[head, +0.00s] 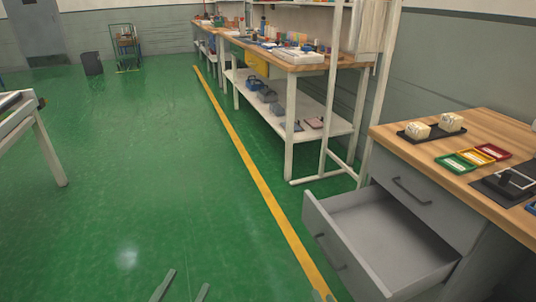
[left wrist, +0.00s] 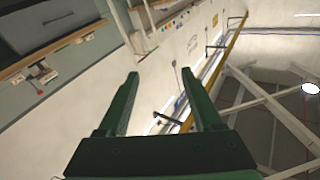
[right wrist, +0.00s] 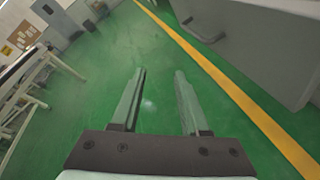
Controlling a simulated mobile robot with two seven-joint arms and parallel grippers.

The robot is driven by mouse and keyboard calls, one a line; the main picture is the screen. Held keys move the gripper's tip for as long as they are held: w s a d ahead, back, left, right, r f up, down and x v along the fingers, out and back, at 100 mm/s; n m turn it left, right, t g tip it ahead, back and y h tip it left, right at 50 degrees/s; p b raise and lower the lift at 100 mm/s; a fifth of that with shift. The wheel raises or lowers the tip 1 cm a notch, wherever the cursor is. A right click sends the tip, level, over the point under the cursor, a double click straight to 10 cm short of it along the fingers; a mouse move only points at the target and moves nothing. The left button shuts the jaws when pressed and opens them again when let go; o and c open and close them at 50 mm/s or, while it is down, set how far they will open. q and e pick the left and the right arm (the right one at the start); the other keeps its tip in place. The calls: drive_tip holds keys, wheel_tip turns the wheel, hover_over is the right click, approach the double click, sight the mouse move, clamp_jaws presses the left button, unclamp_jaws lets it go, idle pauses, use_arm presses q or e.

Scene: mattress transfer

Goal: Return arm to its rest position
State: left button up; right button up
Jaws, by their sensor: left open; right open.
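Most of both arms is out of the head view.
An open grey drawer (head: 385,235) sticks out at the right, below a wooden-topped bench (head: 475,135). On it are a black tray (head: 431,132) and coloured trays. A long workbench (head: 300,66) stands behind. A table (head: 20,110) is at the left. Green floor between is clear.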

drive_tip(key=s+r+m+t+y, duration=0.1)
drive_tip(key=s+r+m, duration=0.2)
drive_tip(key=r+m, duration=0.5)
drive_tip(key=s+r+m+t+y+p, duration=0.1)
drive_tip(key=s+r+m+t, duration=0.1)
drive_tip(key=s+r+m, duration=0.5)
drive_tip(key=r+m+t+y, duration=0.1)
drive_tip(key=r+m, duration=0.6)
drive_tip(key=m, duration=0.4)
use_arm(q)
drive_tip(key=s+a+f+n+g+y+p, duration=0.2)
drive_tip(key=s+f+g+p, duration=0.4)
drive_tip(key=p, duration=1.6)
drive_tip(key=s+n+g+y, duration=0.1)
drive_tip(key=s+g, duration=0.2)
drive_tip(key=shift+s+a+n+y, duration=0.15)
drive_tip(key=shift+a+n+y, duration=0.15)
drive_tip(key=shift+y, duration=0.1)
use_arm(e)
drive_tip(key=s+d+f+m+g+h, duration=0.2)
drive_tip(key=s+f+m+g+h, duration=0.1)
drive_tip(key=s+f+g, duration=0.4)
drive_tip(key=s+g, duration=0.2)
drive_tip(key=shift+d+f+g+h, duration=0.2)
drive_tip(key=shift+f+g+h, duration=0.05)
drive_tip(key=shift+g+h, duration=0.05)
